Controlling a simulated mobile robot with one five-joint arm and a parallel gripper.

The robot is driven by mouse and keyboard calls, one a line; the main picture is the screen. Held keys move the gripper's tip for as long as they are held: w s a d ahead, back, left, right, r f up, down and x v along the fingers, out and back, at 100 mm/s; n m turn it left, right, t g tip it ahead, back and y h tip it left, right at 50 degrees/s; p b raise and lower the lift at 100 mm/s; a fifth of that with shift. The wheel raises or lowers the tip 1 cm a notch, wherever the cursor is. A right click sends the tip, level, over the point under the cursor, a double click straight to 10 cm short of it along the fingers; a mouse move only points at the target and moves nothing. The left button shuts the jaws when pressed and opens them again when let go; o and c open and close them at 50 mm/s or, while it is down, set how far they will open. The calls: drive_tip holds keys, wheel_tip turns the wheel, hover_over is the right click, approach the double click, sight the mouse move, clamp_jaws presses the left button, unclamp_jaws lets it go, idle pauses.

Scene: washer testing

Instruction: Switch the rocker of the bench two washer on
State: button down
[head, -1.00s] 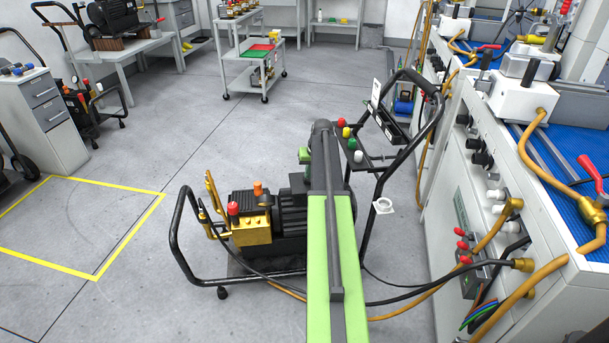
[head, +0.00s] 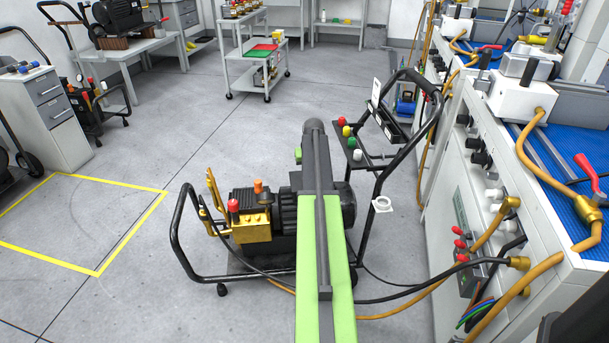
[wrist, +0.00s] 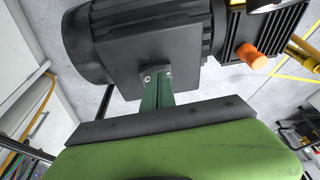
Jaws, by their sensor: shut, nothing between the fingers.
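A wheeled pressure washer with a black motor (head: 345,205), a yellow pump (head: 250,226) and red and orange knobs stands ahead of me in the head view. My green arm reaches over its motor and hides part of it. In the wrist view my gripper (wrist: 157,76) is a narrow green post, shut and empty, with its tips over a dark box (wrist: 115,62) on the motor (wrist: 150,18). I cannot tell whether they touch. The orange knob (wrist: 252,57) is right of the tips. I cannot make out a rocker or a bench number.
The cart's black handle (head: 436,100) rises at the right. A grey bench panel (head: 447,215) with hoses and knobs runs along the right. Hoses and cables cross the floor between cart and bench. Floor marked by a yellow outline (head: 130,235) is clear at the left.

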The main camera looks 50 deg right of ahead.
drive_tip(key=shift+r+p, duration=0.65)
drive_tip(key=w+a+p+v, duration=0.1)
drive_tip(key=w+p+v, duration=0.1)
drive_tip(key=p+v, duration=1)
drive_tip(key=shift+r, duration=0.25)
drive_tip(key=shift+a, duration=0.1)
